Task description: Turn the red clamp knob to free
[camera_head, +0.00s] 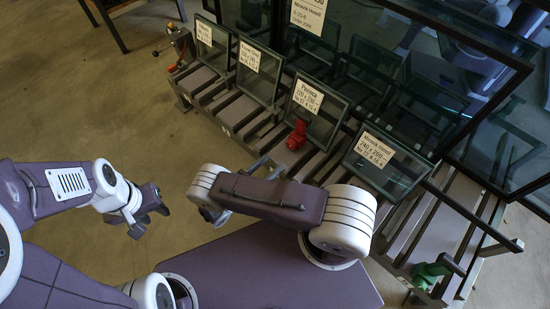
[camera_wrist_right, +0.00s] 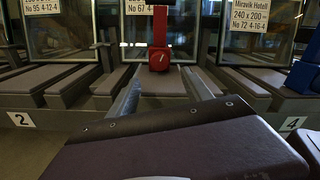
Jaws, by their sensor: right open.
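The red clamp (camera_head: 297,136) stands on the slatted rack in front of a glass pane labelled Pavlova. In the right wrist view its square red body (camera_wrist_right: 159,58) is upright near the top centre and carries a round knob face with a small pale mark. My right gripper (camera_head: 266,166) is in front of the rack, short of the clamp and apart from it. Its two fingers are spread and empty, and the clamp shows beyond the gap between them (camera_wrist_right: 163,92). My left gripper (camera_head: 149,214) hangs over the floor at the left, fingers apart and empty.
Several labelled glass panes (camera_head: 317,110) lean along the rack, with large dark-framed glass (camera_head: 480,75) behind. A blue part (camera_wrist_right: 301,77) stands right of the red clamp in the wrist view. A green clamp (camera_head: 432,271) is at lower right.

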